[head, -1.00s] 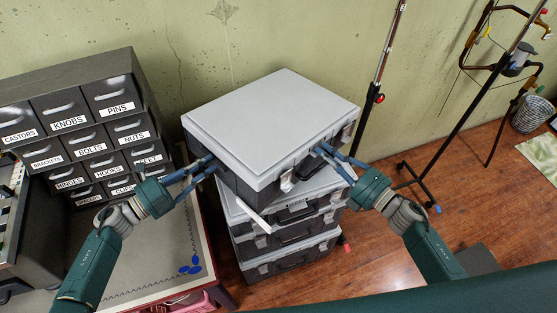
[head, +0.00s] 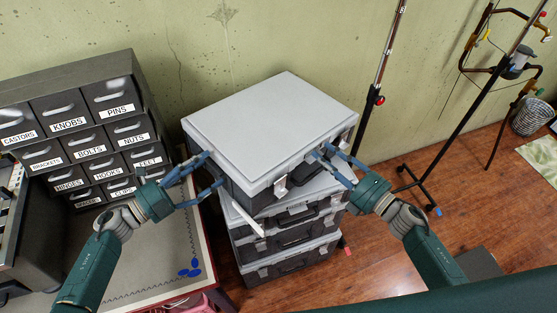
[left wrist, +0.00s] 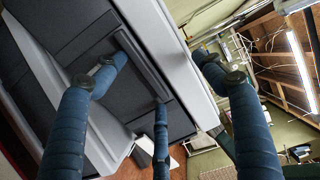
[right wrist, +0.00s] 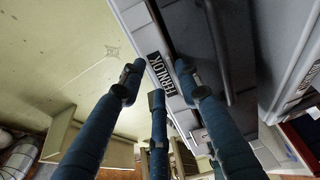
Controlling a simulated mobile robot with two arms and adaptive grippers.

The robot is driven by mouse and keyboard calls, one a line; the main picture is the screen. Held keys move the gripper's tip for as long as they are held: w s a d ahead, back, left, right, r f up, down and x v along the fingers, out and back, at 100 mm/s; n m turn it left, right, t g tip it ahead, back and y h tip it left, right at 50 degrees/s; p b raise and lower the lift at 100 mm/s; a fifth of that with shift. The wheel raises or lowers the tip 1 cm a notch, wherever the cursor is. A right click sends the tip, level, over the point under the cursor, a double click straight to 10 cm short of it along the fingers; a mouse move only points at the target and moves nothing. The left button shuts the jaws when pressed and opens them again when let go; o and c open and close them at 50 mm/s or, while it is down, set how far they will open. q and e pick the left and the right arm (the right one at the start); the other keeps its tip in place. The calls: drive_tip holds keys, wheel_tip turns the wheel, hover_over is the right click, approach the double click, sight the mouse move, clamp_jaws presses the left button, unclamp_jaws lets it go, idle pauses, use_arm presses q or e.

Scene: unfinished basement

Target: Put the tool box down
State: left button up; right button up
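The grey-lidded tool box (head: 270,125) sits on top of a stack of similar tool boxes (head: 290,245), turned somewhat relative to them. It looks level; its full contact with the box below is hidden. My left gripper (head: 213,168) is at its left front side, fingers spread. The left wrist view shows those fingers apart beside the box's dark side (left wrist: 85,45). My right gripper (head: 322,153) is at its right front corner. In the right wrist view, its fingers (right wrist: 158,85) are also apart, near the box's labelled edge (right wrist: 161,75), with nothing clamped between them.
A dark drawer cabinet (head: 80,120) with labelled drawers stands on a bench (head: 170,260) at the left. A thin stand (head: 378,85) rises behind the stack at the right. A pipe rack (head: 470,90) stands further right.

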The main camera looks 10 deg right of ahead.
use_arm(q)
drive_tip(key=v, duration=0.7)
drive_tip(key=shift+s+a, duration=0.25)
drive_tip(key=shift+a, duration=0.1)
use_arm(e)
drive_tip(key=shift+r, duration=0.35)
drive_tip(key=shift+w, duration=0.1)
drive_tip(key=o, duration=1)
drive_tip(key=shift+f, duration=0.15)
drive_tip(key=shift+s+d+f, duration=0.1)
drive_tip(key=shift+s+d, duration=0.1)
drive_tip(key=shift+s, duration=0.1)
use_arm(q)
drive_tip(key=shift+s, duration=0.1)
use_arm(e)
drive_tip(key=v, duration=1.1)
drive_tip(key=shift+s+d, duration=0.15)
drive_tip(key=shift+s, duration=0.1)
use_arm(q)
drive_tip(key=shift+f, duration=0.1)
use_arm(e)
drive_tip(key=shift+f, duration=0.1)
